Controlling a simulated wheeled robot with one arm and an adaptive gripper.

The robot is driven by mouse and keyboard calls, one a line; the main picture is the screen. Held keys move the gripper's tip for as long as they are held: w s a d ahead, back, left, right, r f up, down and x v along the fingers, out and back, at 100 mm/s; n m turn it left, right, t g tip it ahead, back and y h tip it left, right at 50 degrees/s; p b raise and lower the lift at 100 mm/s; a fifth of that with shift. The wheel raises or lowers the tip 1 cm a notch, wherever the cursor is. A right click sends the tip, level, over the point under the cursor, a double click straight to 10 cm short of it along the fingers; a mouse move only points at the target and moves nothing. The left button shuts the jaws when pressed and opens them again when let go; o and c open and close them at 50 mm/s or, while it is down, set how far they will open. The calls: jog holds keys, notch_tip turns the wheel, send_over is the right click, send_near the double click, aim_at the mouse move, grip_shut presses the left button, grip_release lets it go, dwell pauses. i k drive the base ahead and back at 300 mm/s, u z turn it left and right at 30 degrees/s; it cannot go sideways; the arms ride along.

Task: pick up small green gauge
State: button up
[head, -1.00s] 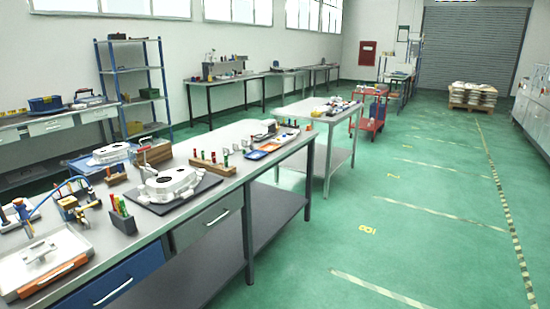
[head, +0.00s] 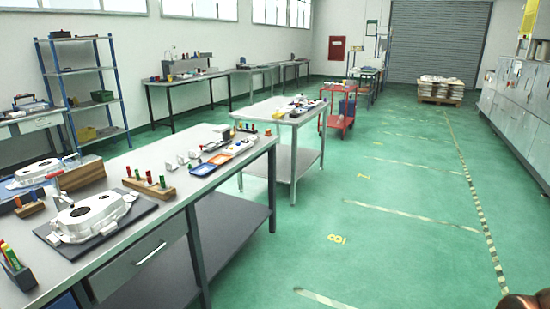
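A wooden block (head: 146,188) stands on the long grey workbench (head: 110,258) and holds a row of small upright gauges. A small green gauge (head: 162,181) stands at the block's right end. Others beside it look red, green or orange, but they are too small to read clearly. A dark holder (head: 20,276) with green, yellow and red handles stands at the lower left edge, partly cut off. My gripper cannot be made out; only a coppery and dark part of my arm shows in the bottom right corner.
A white casting (head: 92,217) lies on a dark mat in front of the block. Blue (head: 203,170) and orange (head: 221,159) trays lie behind it. A second table (head: 280,112) and a red cart (head: 338,112) stand farther back. The green floor to the right is clear.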

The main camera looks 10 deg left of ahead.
aim_at(139, 179)
jog(key=u, duration=0.35)
jog(key=i, duration=1.9)
jog(key=u, duration=0.95)
jog(key=i, duration=1.3)
jog(key=u, duration=1.9)
jog(key=i, duration=0.75)
jog(key=u, duration=0.75)
